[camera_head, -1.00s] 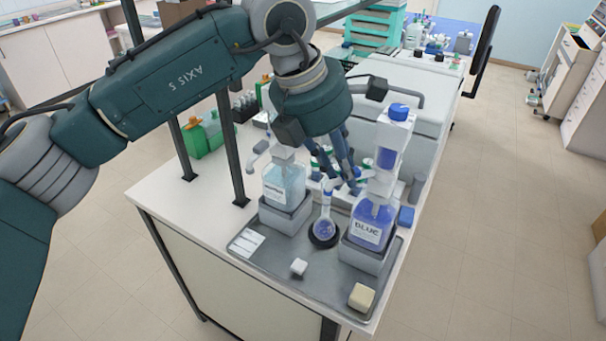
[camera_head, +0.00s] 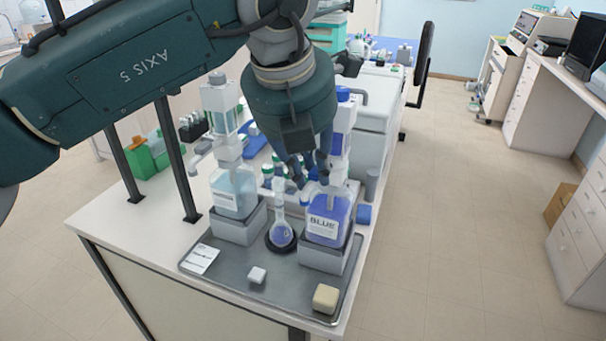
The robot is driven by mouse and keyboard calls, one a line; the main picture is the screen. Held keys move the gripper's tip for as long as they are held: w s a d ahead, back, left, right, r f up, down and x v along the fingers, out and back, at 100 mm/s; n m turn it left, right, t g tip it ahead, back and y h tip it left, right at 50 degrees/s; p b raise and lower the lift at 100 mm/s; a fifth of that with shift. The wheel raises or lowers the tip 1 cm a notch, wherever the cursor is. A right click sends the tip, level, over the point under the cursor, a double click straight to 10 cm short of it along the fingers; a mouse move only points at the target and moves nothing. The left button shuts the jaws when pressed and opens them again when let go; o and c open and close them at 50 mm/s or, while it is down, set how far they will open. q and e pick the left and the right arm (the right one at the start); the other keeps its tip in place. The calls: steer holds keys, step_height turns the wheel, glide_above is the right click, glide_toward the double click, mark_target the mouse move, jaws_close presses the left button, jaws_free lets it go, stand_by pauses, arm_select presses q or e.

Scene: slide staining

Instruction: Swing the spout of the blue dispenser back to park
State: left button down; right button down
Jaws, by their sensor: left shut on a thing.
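The blue dispenser has a bottle labelled BLUE (camera_head: 327,220) with blue liquid. It stands on a grey block (camera_head: 322,257) at the right of the tray, under a white pump head with a blue cap (camera_head: 344,95). My left gripper (camera_head: 303,183) points down just left of the pump head, above the flask. Its fingers are shut on the dispenser's spout, which they mostly hide, so its exact direction is hard to see. A small flask with blue liquid (camera_head: 282,235) stands in a black ring between the two dispensers. My right gripper is not in view.
A pale-blue dispenser (camera_head: 234,190) stands on a block at the left. Dark posts (camera_head: 178,160) rise from the bench at the left.

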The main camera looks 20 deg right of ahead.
arm_select(q)
steer(key=shift+s+d+f+n, duration=0.1)
steer(key=shift+s+d+n, duration=0.1)
steer(key=shift+s+n, duration=0.1)
steer(key=shift+w, duration=0.1)
steer(key=c, duration=1.5)
jaws_free()
steer(key=v, duration=1.2)
steer(key=shift+d, duration=0.15)
